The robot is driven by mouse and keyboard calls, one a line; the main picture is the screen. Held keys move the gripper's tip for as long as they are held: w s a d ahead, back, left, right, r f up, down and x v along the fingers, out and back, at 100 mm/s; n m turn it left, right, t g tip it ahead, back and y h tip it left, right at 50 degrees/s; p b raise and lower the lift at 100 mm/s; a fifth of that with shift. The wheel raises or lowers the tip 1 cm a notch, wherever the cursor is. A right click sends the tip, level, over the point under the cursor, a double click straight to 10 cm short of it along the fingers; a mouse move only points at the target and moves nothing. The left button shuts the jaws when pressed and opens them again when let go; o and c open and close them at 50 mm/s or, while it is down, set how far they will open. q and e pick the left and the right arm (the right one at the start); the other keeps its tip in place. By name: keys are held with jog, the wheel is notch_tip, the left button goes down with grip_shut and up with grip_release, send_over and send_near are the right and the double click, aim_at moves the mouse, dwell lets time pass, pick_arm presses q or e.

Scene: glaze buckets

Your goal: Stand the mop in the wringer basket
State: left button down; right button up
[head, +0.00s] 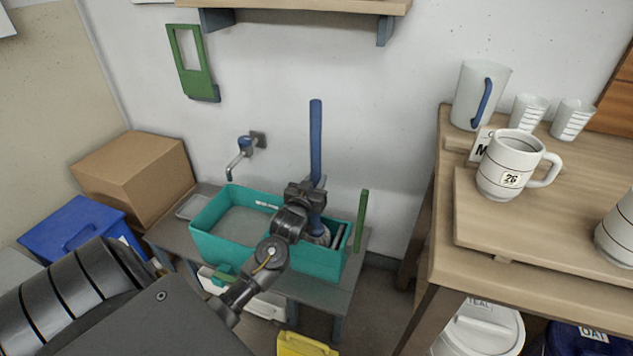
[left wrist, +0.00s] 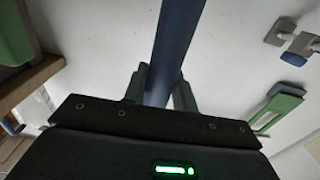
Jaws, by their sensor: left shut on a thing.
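The mop shows as an upright blue handle (head: 316,140) with a grey head (head: 318,236) low at the right end of the teal bucket (head: 233,250). My left gripper (head: 308,192) is shut on the handle, above the bucket. In the left wrist view the blue handle (left wrist: 178,45) runs between the two fingers (left wrist: 160,88). The wringer basket is mostly hidden behind my arm; a grey part (head: 338,236) shows at the bucket's right end, beside the mop head. I cannot tell whether the mop head rests in it. My right gripper is not in view.
The bucket stands on a low grey bench (head: 335,292) by the wall. A tap (head: 240,158) is above its left part. A green upright bar (head: 361,220) stands at its right end. A wooden table (head: 480,240) with mugs is at right. A cardboard box (head: 133,172) is at left.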

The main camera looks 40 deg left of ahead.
pick_arm(q)
jog(key=c, duration=1.1)
grip_release()
jog(key=shift+f, duration=0.1)
